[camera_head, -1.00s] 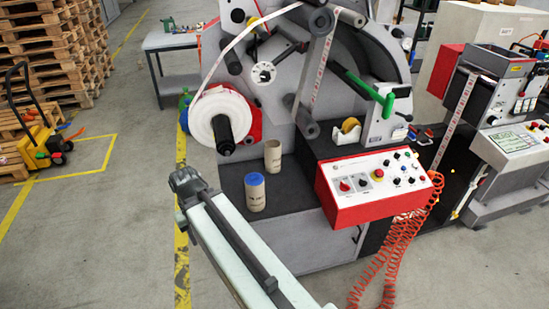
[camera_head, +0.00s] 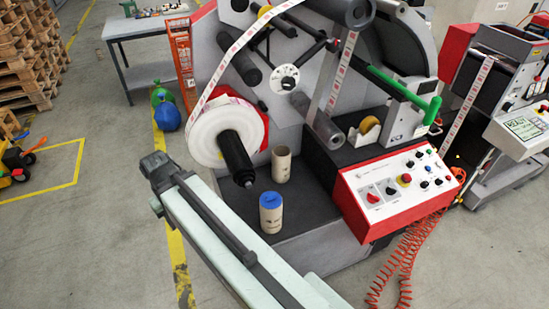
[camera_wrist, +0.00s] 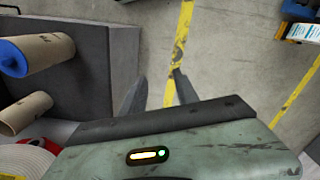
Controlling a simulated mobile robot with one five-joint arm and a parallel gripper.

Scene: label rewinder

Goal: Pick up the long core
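Two cardboard cores stand upright on the dark shelf (camera_head: 320,205) of the rewinder. The nearer core (camera_head: 270,217) has a blue top; the farther core (camera_head: 281,167) is plain and open-topped. I cannot tell for sure which is the long one. In the wrist view the blue-ended core (camera_wrist: 48,52) and the plain core (camera_wrist: 27,112) lie at the left edge. My gripper (camera_wrist: 158,92) is open, its two fingers apart with only floor and yellow line between them. In the head view it is at the arm's far end, left of the shelf; its fingers are hidden there.
A white label roll (camera_head: 212,135) on a black spindle (camera_head: 236,160) overhangs the shelf's left side, close to the cores. A red control box (camera_head: 400,190) stands to their right.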

